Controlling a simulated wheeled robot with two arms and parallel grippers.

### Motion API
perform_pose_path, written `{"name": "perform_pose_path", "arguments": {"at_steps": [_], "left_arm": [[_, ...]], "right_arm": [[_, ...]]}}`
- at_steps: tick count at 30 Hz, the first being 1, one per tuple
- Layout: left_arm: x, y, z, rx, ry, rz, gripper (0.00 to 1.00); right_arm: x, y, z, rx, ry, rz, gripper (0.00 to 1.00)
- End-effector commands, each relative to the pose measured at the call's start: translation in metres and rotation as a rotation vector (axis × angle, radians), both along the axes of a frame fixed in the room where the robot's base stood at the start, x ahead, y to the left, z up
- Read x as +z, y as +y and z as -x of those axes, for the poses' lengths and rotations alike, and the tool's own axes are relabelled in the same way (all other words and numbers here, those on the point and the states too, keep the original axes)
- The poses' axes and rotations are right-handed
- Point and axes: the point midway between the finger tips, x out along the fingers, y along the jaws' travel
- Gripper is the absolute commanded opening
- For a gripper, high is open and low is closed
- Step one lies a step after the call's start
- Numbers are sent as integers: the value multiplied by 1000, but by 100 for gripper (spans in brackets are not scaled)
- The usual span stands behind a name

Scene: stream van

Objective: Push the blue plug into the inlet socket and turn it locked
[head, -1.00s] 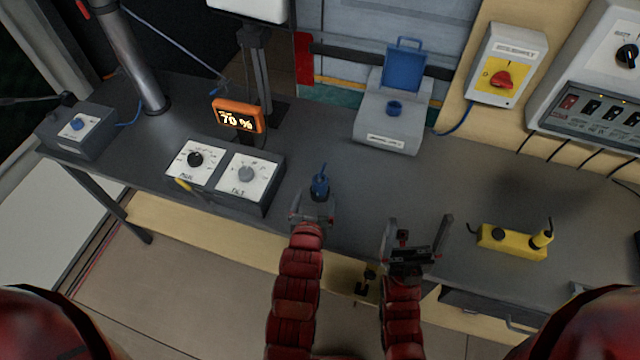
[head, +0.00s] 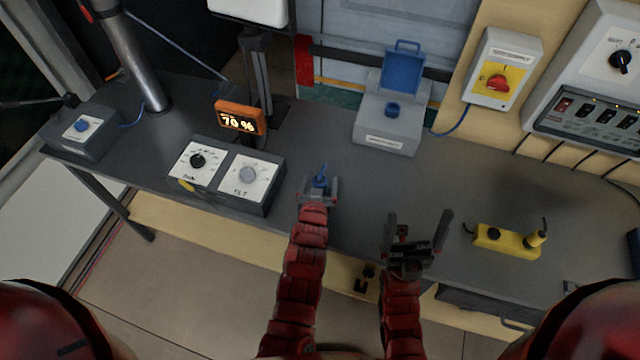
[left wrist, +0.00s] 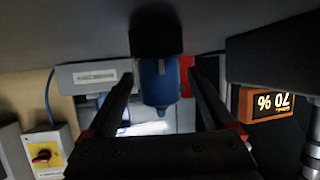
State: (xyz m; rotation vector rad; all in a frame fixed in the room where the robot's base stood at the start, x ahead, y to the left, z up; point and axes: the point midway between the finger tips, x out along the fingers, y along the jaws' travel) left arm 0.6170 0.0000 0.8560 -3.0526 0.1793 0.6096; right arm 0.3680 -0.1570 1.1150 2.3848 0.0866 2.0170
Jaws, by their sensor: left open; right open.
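The blue plug (head: 321,177) stands on the dark bench near its front edge. In the left wrist view, which is upside down, the plug (left wrist: 159,82) has a blue body and a black part towards the bench. My left gripper (head: 320,190) is open, its fingers on either side of the plug; I cannot tell if they touch it. The inlet socket (head: 393,109) is a blue ring on a grey box (head: 388,130) at the back of the bench, with its blue lid (head: 402,70) raised. My right gripper (head: 418,232) is open and empty over the front edge.
Two dial boxes (head: 228,172) sit left of the plug, below an orange 70 % display (head: 239,117). A yellow handset (head: 507,240) lies at the right. A red rotary switch (head: 497,83) is on the wall. The bench between plug and socket is clear.

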Motion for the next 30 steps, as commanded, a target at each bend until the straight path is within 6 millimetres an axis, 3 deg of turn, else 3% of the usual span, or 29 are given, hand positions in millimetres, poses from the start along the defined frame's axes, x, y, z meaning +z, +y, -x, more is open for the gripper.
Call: {"name": "perform_pose_path", "arguments": {"at_steps": [2, 15, 30], "left_arm": [[0, 0, 0, 0, 0, 0, 78], [1, 0, 0, 0, -1, 0, 0], [10, -1, -1, 0, -8, 2, 0]], "right_arm": [[0, 0, 0, 0, 0, 0, 96], [0, 0, 0, 0, 0, 0, 96], [-5, 0, 0, 0, 0, 0, 96]]}}
